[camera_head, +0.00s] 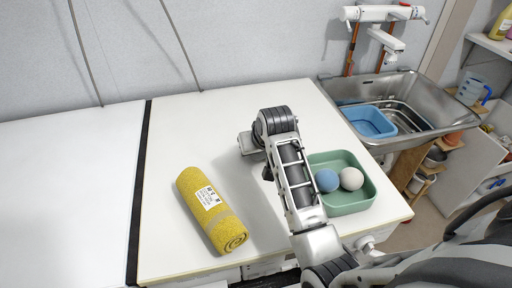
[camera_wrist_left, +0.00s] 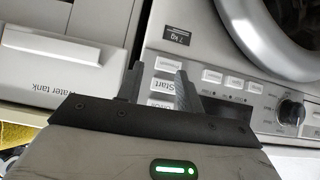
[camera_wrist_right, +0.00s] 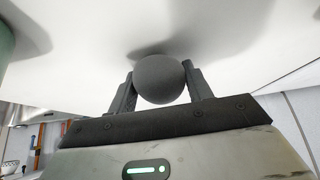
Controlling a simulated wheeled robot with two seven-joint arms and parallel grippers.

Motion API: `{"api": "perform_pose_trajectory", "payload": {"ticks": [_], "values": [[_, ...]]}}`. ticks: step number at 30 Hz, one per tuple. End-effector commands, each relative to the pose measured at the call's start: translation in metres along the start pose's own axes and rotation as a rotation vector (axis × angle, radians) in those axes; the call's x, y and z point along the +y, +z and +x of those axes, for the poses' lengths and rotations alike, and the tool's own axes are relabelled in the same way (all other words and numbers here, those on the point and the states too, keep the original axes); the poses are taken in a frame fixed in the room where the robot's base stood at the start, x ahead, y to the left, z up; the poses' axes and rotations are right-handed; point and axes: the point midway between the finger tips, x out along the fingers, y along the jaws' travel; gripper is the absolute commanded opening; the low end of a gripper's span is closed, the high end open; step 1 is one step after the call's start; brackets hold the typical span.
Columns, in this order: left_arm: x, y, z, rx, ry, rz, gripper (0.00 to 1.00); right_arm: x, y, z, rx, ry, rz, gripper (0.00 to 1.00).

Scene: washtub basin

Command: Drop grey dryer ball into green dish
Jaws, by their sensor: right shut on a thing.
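The grey dryer ball (camera_wrist_right: 160,79) shows in the right wrist view, held between the two fingers of my right gripper (camera_wrist_right: 159,76), close to the white table top. In the head view my right arm hides the ball. The green dish (camera_head: 352,205) stands on the table to the right of my right forearm, which covers part of its left side. It holds a blue ball (camera_head: 327,180) and a white ball (camera_head: 351,178). My left gripper (camera_wrist_left: 158,80) has its fingers apart with nothing between them, in front of a washing machine panel in the left wrist view.
A rolled yellow towel (camera_head: 208,208) lies on the table to the left. A metal sink (camera_head: 425,98) with a blue basin (camera_head: 370,122) is at the back right. A black strip (camera_head: 140,190) divides the white table tops. The back middle of the table is clear.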

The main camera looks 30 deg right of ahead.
Motion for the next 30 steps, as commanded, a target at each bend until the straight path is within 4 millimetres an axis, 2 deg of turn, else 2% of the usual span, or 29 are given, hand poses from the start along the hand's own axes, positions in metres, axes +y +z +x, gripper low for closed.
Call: {"api": "perform_pose_trajectory", "payload": {"ticks": [4,5,7,16,20,23,30], "values": [[0.0,0.0,0.0,0.0,0.0,0.0,0.36,0.0,0.002,0.002,-0.001,0.0,0.0,0.28],[0.0,0.0,0.0,0.0,0.0,0.0,0.36,0.0,0.002,0.003,0.0,0.0,0.0,0.53],[0.0,0.0,0.0,0.0,0.0,0.0,0.36,0.0,0.001,0.003,0.0,0.0,0.0,0.72],[0.0,0.0,0.0,0.0,0.0,0.0,0.36,0.0,0.001,0.001,0.001,0.0,0.0,0.72],[0.0,0.001,0.001,-0.001,0.0,0.0,0.36,0.0,-0.001,-0.009,0.003,0.0,0.0,0.72],[0.0,0.003,0.002,-0.001,0.001,0.0,0.36,0.0,-0.001,-0.026,0.006,0.0,0.001,0.72],[0.0,0.002,0.001,-0.002,0.001,0.0,0.36,-0.001,-0.001,-0.079,0.006,-0.001,0.0,0.72]]}}
